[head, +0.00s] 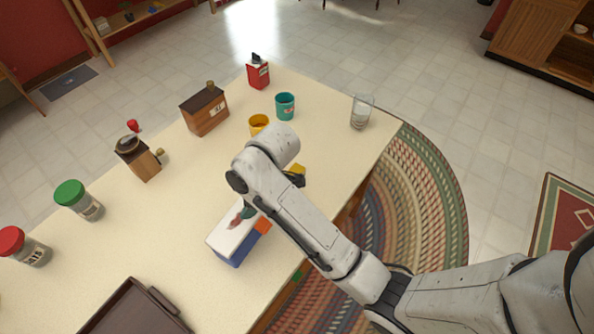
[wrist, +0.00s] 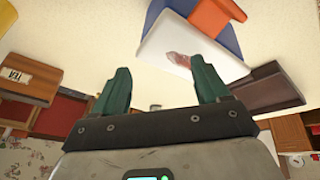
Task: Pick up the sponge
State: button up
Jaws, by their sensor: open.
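I cannot say for sure which thing is the sponge. A small orange block (head: 262,226) lies against the white and blue box (head: 228,240). A yellow piece (head: 298,169) shows beside my arm, mostly hidden. In the wrist view the orange block (wrist: 215,14) shows at the top edge, cut off by the frame, next to the white and blue box (wrist: 178,45). My gripper (wrist: 160,82) is open, with two green fingers apart and nothing between them. In the head view my arm mostly hides my gripper, which is near the box.
On the cream table (head: 190,210) stand a yellow cup (head: 258,124), a teal cup (head: 285,106), a glass (head: 361,112), a red tin (head: 258,74), a wooden box (head: 205,112), a grinder (head: 140,160) and lidded jars (head: 80,200). A dark tray (head: 162,303) lies at the front.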

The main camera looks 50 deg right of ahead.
jog(key=w+d+n+g+h, duration=0.1)
jog(key=w+d+n, duration=0.1)
jog(key=d+n, duration=0.15)
jog(key=w+d+n+g, duration=0.1)
jog(key=w+d+n, duration=0.1)
jog(key=d, duration=0.2)
jog(key=n+g+h, duration=0.1)
jog(key=n+g, duration=0.1)
jog(key=n, duration=0.1)
send_near(295, 172)
jog(key=shift+w+a, duration=0.15)
jog(key=shift+a, duration=0.25)
jog(key=shift+n, duration=0.25)
jog(key=f, duration=0.5)
jog(key=shift+d, duration=0.25)
jog(key=shift+a+f+p, duration=0.2)
jog(key=shift+f+p, duration=0.1)
jog(key=shift+f, duration=1.2)
jog(key=shift+a+f+p, duration=0.2)
jog(key=shift+f+p, duration=0.05)
jog(key=shift+f, duration=1.25)
jog(key=c, duration=1)
